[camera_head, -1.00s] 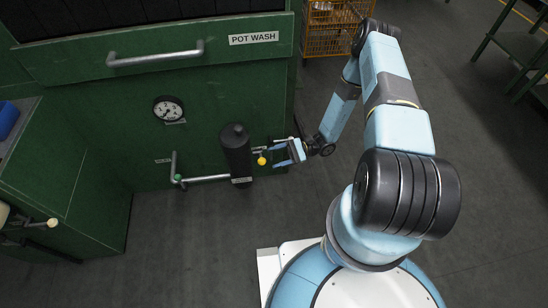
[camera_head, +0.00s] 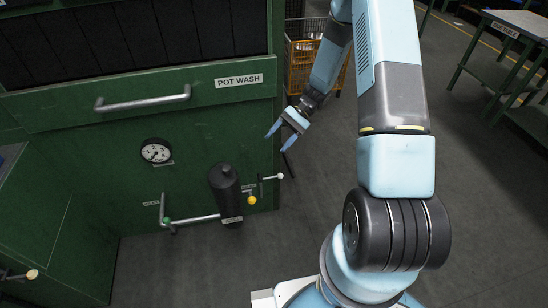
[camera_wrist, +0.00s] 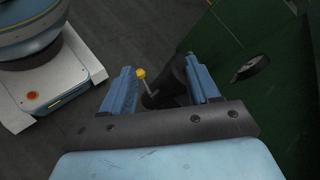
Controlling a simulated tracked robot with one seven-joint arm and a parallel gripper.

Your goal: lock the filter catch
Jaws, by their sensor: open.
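The black upright filter canister (camera_head: 226,194) stands against the green cabinet; it also shows between my fingers in the wrist view (camera_wrist: 175,82). A small handle with a yellow knob (camera_head: 251,200) sits right of it, the knob low; the knob also shows in the wrist view (camera_wrist: 140,73). A short lever with a pale ball end (camera_head: 280,175) sticks out further right. I cannot tell which is the filter catch, as the small labels are unreadable. My gripper (camera_head: 279,141) is open and empty, above and apart from both handles. Its fingers frame the canister in the wrist view (camera_wrist: 159,68).
The cabinet has a bar handle (camera_head: 143,102) and a dial gauge (camera_head: 156,151). A grey pipe (camera_head: 195,219) with an upright lever (camera_head: 162,210) runs left of the canister. An orange wire cart (camera_head: 302,65) stands behind.

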